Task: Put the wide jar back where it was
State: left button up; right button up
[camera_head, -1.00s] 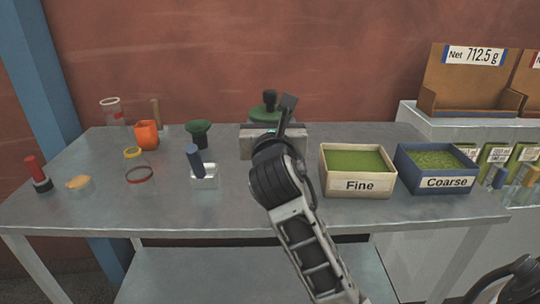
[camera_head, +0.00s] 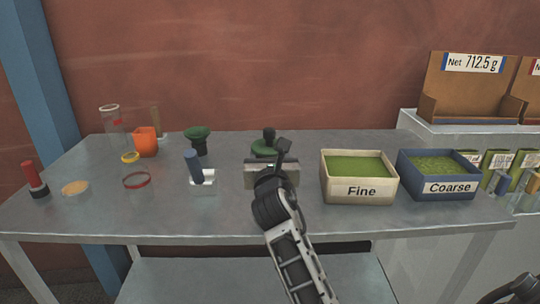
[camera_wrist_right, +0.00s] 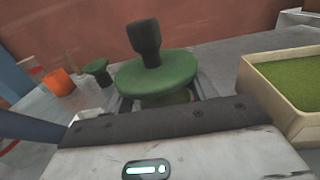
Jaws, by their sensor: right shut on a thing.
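My right gripper (camera_head: 268,160) is over the back middle of the table. It is shut on a green round piece with a black knob (camera_head: 266,149), upright in the jaws. In the right wrist view this green piece (camera_wrist_right: 157,72) stands just beyond the gripper body, which hides its lower part. I cannot tell whether it caps the wide jar or touches the table. A clear jar with a red mark (camera_head: 112,126) stands at the table's back left.
The metal table (camera_head: 230,216) is bare in front. Left of the gripper are a green funnel-like piece (camera_head: 198,136), an orange cup (camera_head: 146,142) and a blue-handled tool (camera_head: 194,166). The Fine bin (camera_head: 358,191) and Coarse bin (camera_head: 447,187) stand to the right.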

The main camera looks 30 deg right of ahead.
jog(key=o, duration=1)
jog(key=shift+f, duration=0.1)
jog(key=shift+c, duration=0.2)
jog(key=shift+s, duration=0.15)
jog(key=v, duration=0.7)
jog(key=shift+a, duration=0.15)
